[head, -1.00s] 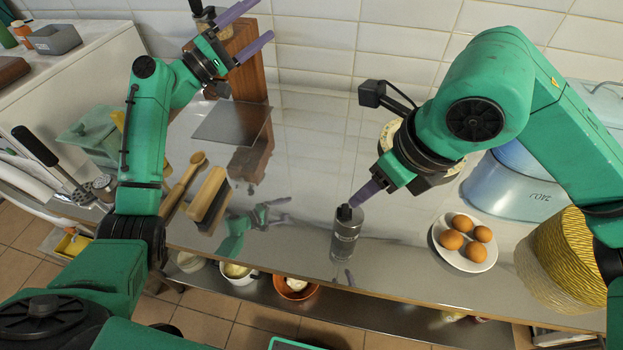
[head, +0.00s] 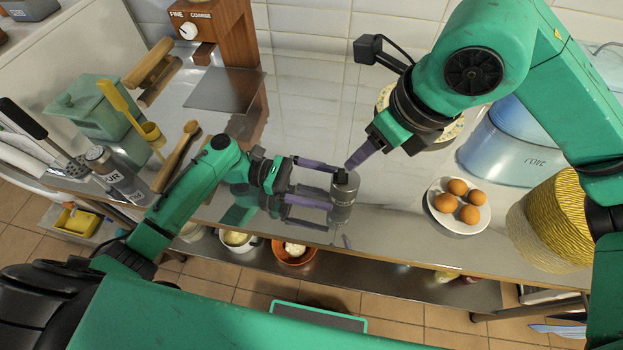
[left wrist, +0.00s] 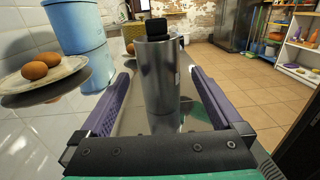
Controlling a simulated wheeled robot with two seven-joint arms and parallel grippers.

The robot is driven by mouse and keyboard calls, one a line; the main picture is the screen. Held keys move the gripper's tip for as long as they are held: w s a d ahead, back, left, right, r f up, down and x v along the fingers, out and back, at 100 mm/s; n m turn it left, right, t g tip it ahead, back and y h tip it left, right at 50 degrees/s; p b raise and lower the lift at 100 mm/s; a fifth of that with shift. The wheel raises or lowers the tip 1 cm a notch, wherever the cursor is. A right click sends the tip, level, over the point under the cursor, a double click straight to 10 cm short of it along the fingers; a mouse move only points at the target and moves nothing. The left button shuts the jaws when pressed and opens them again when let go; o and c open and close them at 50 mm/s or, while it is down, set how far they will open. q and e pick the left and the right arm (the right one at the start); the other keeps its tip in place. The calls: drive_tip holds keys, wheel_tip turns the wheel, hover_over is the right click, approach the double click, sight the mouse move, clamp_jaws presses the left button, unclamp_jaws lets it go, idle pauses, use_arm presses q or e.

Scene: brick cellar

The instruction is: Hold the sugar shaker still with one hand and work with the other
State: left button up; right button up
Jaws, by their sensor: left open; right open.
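The sugar shaker (head: 343,196), a grey metal cylinder with a black top, stands upright on the shiny worktop near its front edge. My left gripper (head: 323,184) is open, low over the worktop, with its purple fingers reaching to the shaker from the left. In the left wrist view the shaker (left wrist: 158,80) stands between the two fingers, with gaps on both sides. My right gripper (head: 352,163) is open, pointing down at the shaker's black top from the upper right. I cannot tell whether it touches, and its far finger is hidden.
A plate of brown eggs (head: 433,211) and a yellow woven basket (head: 548,225) are at the right, with a blue canister (head: 505,150) behind. A grinder (head: 232,35) stands at the back.

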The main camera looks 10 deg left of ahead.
sight(345, 190)
use_arm(q)
drive_tip(key=d, duration=0.4)
drive_tip(key=shift+d, duration=0.35)
drive_tip(key=c, duration=1.5)
